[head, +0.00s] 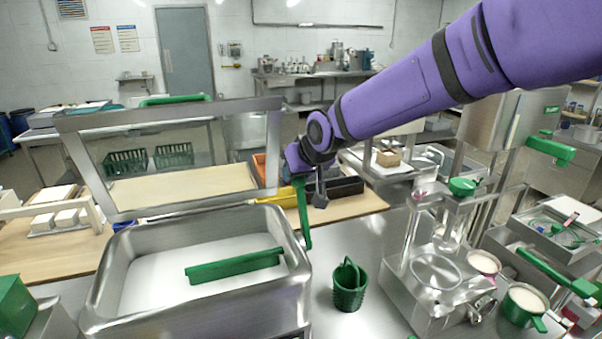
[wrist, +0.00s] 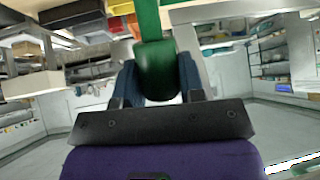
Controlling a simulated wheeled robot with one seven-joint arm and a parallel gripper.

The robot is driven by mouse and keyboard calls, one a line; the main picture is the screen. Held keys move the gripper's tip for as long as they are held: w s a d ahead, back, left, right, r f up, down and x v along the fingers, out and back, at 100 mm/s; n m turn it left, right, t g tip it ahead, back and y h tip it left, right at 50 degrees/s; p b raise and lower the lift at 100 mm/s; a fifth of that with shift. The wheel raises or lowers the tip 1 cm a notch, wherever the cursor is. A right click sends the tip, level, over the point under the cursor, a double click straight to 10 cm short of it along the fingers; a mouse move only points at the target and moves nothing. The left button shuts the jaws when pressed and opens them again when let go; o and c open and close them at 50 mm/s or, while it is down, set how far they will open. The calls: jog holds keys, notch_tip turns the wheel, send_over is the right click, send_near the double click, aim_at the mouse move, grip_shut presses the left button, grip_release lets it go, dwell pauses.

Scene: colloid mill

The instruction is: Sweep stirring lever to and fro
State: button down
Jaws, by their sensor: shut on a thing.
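The stirring lever (head: 303,213) is a green bar standing nearly upright at the right wall of a steel vat (head: 98,303). A green paddle (head: 235,265) lies across the white contents of the vat, towards the right. My gripper (head: 299,178) is at the lever's upper end, above the vat's right rim. In the wrist view, my gripper (wrist: 156,82) is shut on the green lever's rounded end (wrist: 155,68), with a dark finger on each side. How the lever joins the paddle cannot be made out.
A steel frame (head: 170,113) rises over the vat's back. A green basket (head: 349,287) stands right of the vat. Farther right is a steel device with a glass cylinder (head: 450,225). Dark and yellow bins (head: 338,188) sit behind my gripper. Some steel counter between vat and device is bare.

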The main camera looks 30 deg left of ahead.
jog(key=shift+w+a+f, duration=0.15)
jog(key=shift+w, duration=0.1)
dwell(0.3)
jog(key=c, duration=0.7)
grip_release()
jog(key=shift+a, duration=0.1)
jog(key=v, duration=1)
jog(key=shift+r, duration=0.4)
